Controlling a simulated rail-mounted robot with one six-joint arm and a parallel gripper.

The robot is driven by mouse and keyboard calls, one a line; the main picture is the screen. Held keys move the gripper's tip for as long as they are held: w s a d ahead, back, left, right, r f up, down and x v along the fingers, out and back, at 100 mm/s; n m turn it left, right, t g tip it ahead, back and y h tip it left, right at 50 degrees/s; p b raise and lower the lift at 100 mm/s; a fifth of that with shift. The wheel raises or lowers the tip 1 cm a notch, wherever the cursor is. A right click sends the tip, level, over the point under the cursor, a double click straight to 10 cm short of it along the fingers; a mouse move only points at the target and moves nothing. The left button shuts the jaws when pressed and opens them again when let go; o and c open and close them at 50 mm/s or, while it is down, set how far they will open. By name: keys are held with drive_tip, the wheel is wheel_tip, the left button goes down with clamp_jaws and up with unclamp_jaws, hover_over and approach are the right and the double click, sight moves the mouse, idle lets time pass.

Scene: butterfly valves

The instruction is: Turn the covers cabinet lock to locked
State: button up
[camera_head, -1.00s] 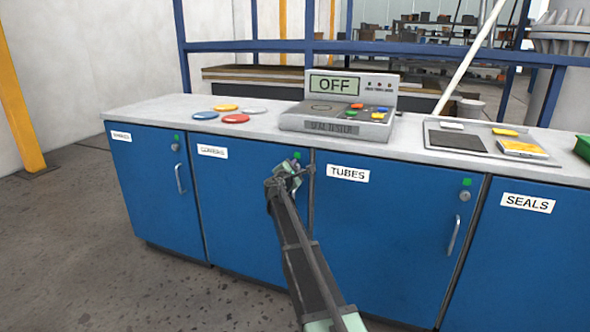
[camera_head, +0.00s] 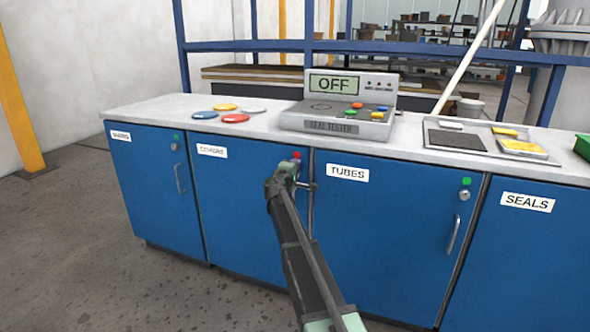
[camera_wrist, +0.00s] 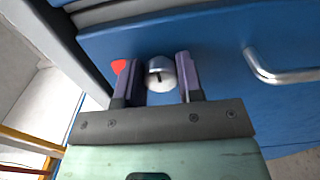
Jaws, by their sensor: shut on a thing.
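The covers cabinet (camera_head: 235,215) is the blue door labelled "COVERS", second from the left. My gripper (camera_head: 286,178) is at its upper right corner and hides the lock in the head view. In the wrist view the round silver lock (camera_wrist: 161,74) with a small dark slot sits between the two fingers of my gripper (camera_wrist: 158,60), which is shut on it. The indicator by the lock (camera_head: 297,155) is red. It also shows red in the wrist view (camera_wrist: 119,66), partly behind the left finger.
The door's metal handle (camera_wrist: 275,72) is clear of my fingers. The tubes cabinet (camera_head: 380,230), with a green indicator (camera_head: 467,182), adjoins on the right. Above is the countertop (camera_head: 150,107) with a seal tester (camera_head: 340,110) reading "OFF" and several coloured discs.

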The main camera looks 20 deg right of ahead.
idle(0.4)
drive_tip(key=o, duration=0.9)
drive_tip(key=v, duration=1)
drive_tip(key=shift+s+a, duration=0.25)
drive_tip(key=shift+a, duration=0.05)
